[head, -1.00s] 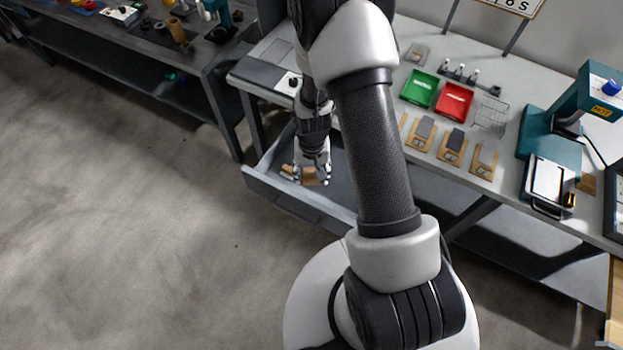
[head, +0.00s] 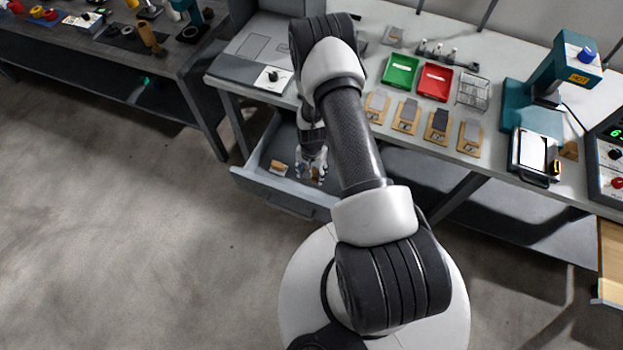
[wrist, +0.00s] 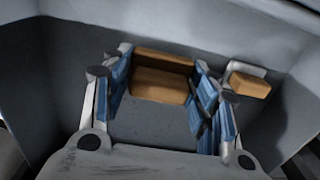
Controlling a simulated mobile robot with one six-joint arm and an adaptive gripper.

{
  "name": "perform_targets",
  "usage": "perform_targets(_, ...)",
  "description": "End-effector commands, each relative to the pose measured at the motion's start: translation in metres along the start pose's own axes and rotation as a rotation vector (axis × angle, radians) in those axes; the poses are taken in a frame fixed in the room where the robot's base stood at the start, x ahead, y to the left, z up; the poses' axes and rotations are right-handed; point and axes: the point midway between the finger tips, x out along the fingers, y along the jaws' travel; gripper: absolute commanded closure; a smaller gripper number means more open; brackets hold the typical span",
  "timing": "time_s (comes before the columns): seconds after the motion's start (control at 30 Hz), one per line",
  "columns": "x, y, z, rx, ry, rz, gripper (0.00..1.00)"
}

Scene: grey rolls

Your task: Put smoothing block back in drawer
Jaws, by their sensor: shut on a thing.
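My gripper (wrist: 162,85) is shut on a tan wooden smoothing block (wrist: 160,85), which sits between the blue finger pads in the wrist view. In the head view my gripper (head: 311,172) is low inside the open grey drawer (head: 275,193), toward its right part, and mostly hides the held block. I cannot tell whether the block touches the drawer floor. The drawer's walls and floor also surround the fingers in the wrist view (wrist: 150,122).
A second tan piece with a pale part (head: 278,168) lies in the drawer, left of my gripper; it also shows in the wrist view (wrist: 249,84). On the bench above stand a green tray (head: 400,71), a red tray (head: 435,82) and several wooden boards with grey pads.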

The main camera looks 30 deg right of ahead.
Motion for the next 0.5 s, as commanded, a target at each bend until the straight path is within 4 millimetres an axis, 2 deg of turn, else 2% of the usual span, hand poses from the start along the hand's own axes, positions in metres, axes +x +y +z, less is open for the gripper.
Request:
perform_targets(0.17, 0.013, 0.000, 0.000, 0.000, -0.001, 0.000, 0.69)
perform_targets(0.37, 0.043, 0.000, 0.000, 0.000, 0.000, 0.000, 0.69)
perform_targets(0.5, 0.046, -0.001, -0.001, -0.001, 0.002, -0.001, 0.69)
